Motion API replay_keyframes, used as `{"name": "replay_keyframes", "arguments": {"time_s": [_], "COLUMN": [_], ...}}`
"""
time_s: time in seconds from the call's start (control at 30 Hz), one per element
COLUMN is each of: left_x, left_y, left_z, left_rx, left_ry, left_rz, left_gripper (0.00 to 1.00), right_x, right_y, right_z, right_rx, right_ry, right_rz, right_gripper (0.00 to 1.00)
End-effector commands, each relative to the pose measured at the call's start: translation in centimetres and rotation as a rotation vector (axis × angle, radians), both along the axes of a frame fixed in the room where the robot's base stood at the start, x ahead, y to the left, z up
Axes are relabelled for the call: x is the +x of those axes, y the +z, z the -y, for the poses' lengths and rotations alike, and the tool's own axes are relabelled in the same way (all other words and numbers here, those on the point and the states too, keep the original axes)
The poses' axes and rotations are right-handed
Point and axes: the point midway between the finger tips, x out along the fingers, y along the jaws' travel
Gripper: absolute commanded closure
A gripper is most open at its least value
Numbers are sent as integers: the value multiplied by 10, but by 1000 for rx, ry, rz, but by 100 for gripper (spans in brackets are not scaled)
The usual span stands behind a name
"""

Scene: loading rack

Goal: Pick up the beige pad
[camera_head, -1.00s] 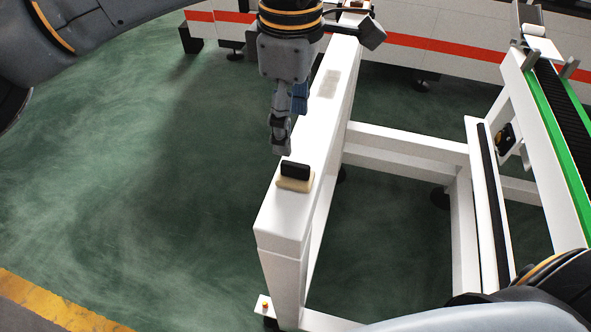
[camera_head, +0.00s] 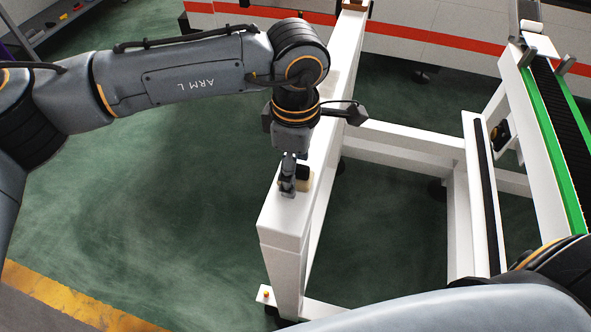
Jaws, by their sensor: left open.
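The beige pad (camera_head: 308,184) lies on the near end of the white beam's top, with a black block (camera_head: 303,172) on it. My left gripper (camera_head: 289,186) points down at the pad's left side and hides part of it. Its jaws are open, one finger in front of the pad. Whether the fingers touch the pad cannot be seen. My right gripper is out of view; only part of my right arm shows at the bottom right.
The white beam (camera_head: 285,218) is narrow, with open green floor to its left. White cross bars (camera_head: 405,137) join it on the right. A conveyor with green edges (camera_head: 553,148) stands at the right, and a white bench with a red stripe (camera_head: 430,45) at the back.

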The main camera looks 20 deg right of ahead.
Motion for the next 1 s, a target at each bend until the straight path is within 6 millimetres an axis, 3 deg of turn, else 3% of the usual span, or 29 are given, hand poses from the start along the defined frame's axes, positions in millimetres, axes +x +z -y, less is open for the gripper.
{"name": "replay_keyframes", "arguments": {"time_s": [0.07, 0.33, 0.73, 0.93, 1.0], "left_x": [0, 0, 1, 1, -10], "left_y": [0, 1, 7, 31, 42], "left_z": [0, 0, 0, 1, 7], "left_rx": [0, 0, -2, -3, -4], "left_ry": [0, 1, 2, 2, -4], "left_rz": [0, 0, 1, 3, 4], "left_gripper": [35, 89, 89, 89, 89], "right_x": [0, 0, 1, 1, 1], "right_y": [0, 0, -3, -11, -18], "right_z": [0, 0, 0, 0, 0], "right_rx": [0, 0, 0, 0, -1], "right_ry": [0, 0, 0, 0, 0], "right_rz": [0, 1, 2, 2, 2], "right_gripper": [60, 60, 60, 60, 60]}}
